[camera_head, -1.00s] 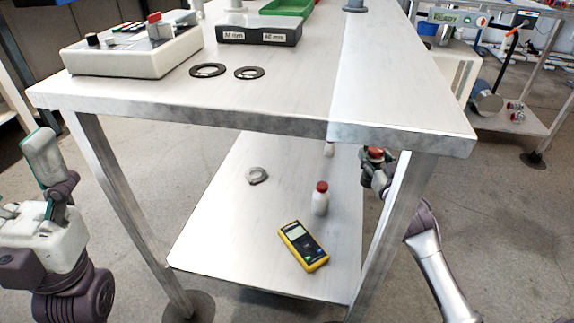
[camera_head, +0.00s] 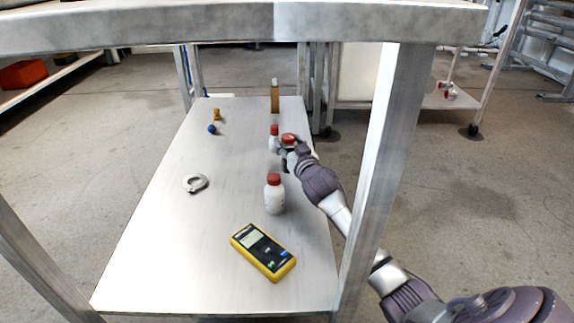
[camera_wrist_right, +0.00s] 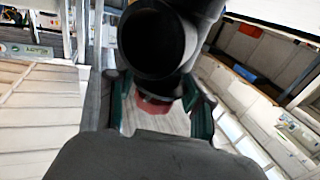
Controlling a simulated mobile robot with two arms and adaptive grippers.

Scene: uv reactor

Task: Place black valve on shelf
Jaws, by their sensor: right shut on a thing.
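My right gripper (camera_head: 284,152) is over the lower shelf (camera_head: 165,230), near its right edge, shut on the black valve. In the head view the valve is mostly hidden, and a red part (camera_head: 288,138) shows at the fingertips. In the right wrist view the valve's round, open black end (camera_wrist_right: 155,42) is close to the camera, with red (camera_wrist_right: 153,104) below it between the green-edged fingers. I cannot tell whether the valve touches the shelf. My left gripper is out of view.
On the shelf stand a white bottle with a red cap (camera_head: 274,196) and a similar one (camera_head: 274,134) beside the gripper. A yellow meter (camera_head: 263,251), a metal clamp ring (camera_head: 195,183), a blue-ended brass part (camera_head: 212,129) and an amber bottle (camera_head: 275,98) are there too. The table leg (camera_head: 385,160) stands at right.

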